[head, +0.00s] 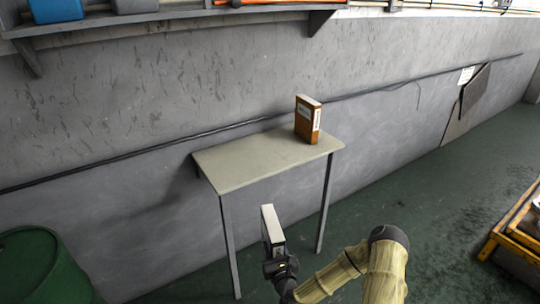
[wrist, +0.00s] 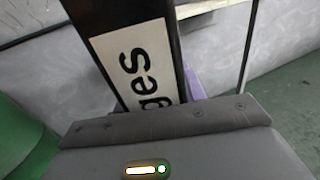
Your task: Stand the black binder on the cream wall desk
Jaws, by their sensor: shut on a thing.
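The black binder (head: 272,226) is upright in my gripper (head: 277,256), in front of the desk's front edge and apart from it in the head view. In the wrist view the binder (wrist: 105,15) shows a black spine with a white label reading "ges", slightly tilted. My gripper is shut on its lower part; a bit of purple finger shows beside it in the wrist view. The cream wall desk (head: 240,165) stands against the grey wall, its top mostly bare. The binder's far side is hidden.
An orange-brown binder (head: 307,120) stands at the desk's back right. A shelf (head: 170,14) with boxes hangs on the wall above. A green drum (head: 40,265) is at lower left, a yellow-framed cart (head: 507,222) at right. The left and middle of the desktop are free.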

